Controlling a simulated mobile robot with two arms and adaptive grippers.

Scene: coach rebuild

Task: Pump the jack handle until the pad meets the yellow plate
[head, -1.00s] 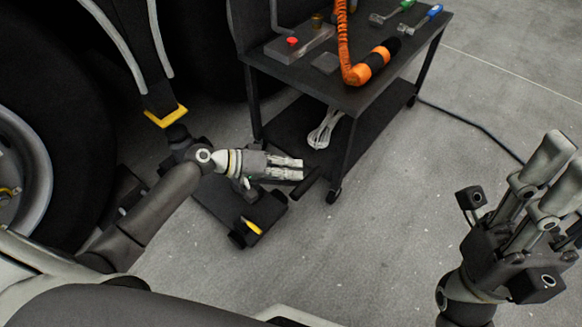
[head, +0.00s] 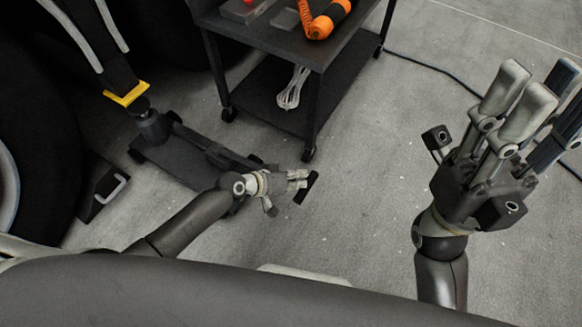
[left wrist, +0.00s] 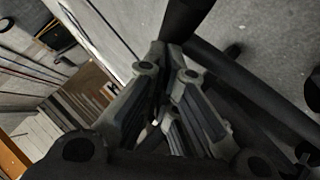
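The jack (head: 190,158) is a low black trolley on the floor beside the big wheel. Its dark pad (head: 139,105) stands close below the yellow plate (head: 127,93); from this angle I cannot tell whether they touch. My left gripper (head: 299,183) is at the near right end of the jack, with its fingers around the black jack handle (head: 309,189). In the left wrist view the fingers (left wrist: 165,60) are close together, with the dark handle bar (left wrist: 186,14) at their tips. My left forearm hides part of the jack. My right gripper (head: 545,95) is raised, empty, with fingers apart.
A dark tool cart (head: 268,45) stands behind the jack. An orange work lamp (head: 326,20) is on its top and a coiled white cable (head: 292,88) on its lower shelf. A black wheel chock (head: 101,190) lies at left. The floor on the right is mostly clear.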

